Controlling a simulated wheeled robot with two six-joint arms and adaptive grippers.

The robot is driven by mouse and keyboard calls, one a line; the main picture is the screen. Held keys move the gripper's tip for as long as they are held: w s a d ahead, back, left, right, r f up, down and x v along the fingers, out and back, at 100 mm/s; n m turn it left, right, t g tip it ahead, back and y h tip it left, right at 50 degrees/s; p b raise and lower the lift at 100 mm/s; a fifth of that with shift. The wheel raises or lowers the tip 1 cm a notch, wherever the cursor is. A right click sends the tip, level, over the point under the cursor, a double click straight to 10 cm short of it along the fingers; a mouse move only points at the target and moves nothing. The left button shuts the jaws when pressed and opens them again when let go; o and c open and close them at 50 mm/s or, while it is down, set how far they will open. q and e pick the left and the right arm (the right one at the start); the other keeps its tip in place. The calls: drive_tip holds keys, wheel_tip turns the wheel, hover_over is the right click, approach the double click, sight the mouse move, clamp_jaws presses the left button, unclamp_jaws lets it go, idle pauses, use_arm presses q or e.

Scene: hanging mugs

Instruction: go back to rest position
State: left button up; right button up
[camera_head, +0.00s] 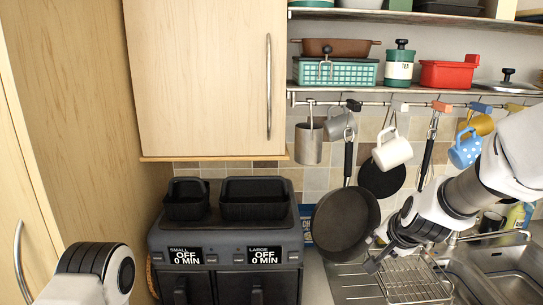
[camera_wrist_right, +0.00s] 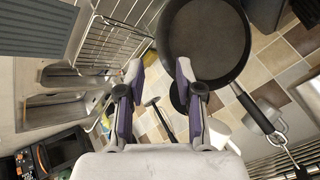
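My right gripper (camera_head: 373,252) is in front of the wall by the dish rack. In the right wrist view its two fingers (camera_wrist_right: 159,72) are spread apart with nothing between them, so it is open and empty. Only a link of my left arm shows at lower left; the left gripper is outside the frame. A grey mug (camera_head: 337,126), a white mug (camera_head: 393,151), a blue dotted mug (camera_head: 464,151) and a yellow mug (camera_head: 482,124) hang from the rail, clear of the gripper.
A large dark pan (camera_head: 344,222) hangs left of the right gripper; it also shows in the wrist view (camera_wrist_right: 205,38). The wire dish rack (camera_head: 412,280) and sink (camera_head: 500,268) lie below. A double air fryer (camera_head: 228,245) stands at centre left, under the cabinet (camera_head: 200,75).

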drive_tip(key=s+d+f+n+g, duration=0.1)
drive_tip(key=s+f+n+g, duration=0.1)
drive_tip(key=s+f, duration=0.5)
drive_tip(key=s+f+n+g+h, duration=0.1)
drive_tip(key=s+f, duration=0.3)
drive_tip(key=f, duration=0.7)
drive_tip(key=s+d+f+n+g, duration=0.1)
drive_tip(key=s+f+n+g, duration=0.1)
drive_tip(key=s+f, duration=0.5)
drive_tip(key=s+a+f+n+g, duration=0.1)
drive_tip(key=s+f+n+g, duration=0.1)
drive_tip(key=s+f, duration=0.6)
drive_tip(key=s+f+n+g, duration=0.15)
drive_tip(key=s+f, duration=0.25)
drive_tip(key=s, duration=0.8)
use_arm(q)
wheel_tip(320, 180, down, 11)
drive_tip(key=b, duration=1)
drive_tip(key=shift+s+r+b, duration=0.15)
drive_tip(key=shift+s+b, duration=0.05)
drive_tip(key=shift+b, duration=0.15)
use_arm(e)
wheel_tip(320, 180, down, 11)
drive_tip(key=shift+w+y, duration=0.4)
drive_tip(key=shift+a+n+t, duration=0.1)
drive_tip(key=shift+n+t, duration=0.15)
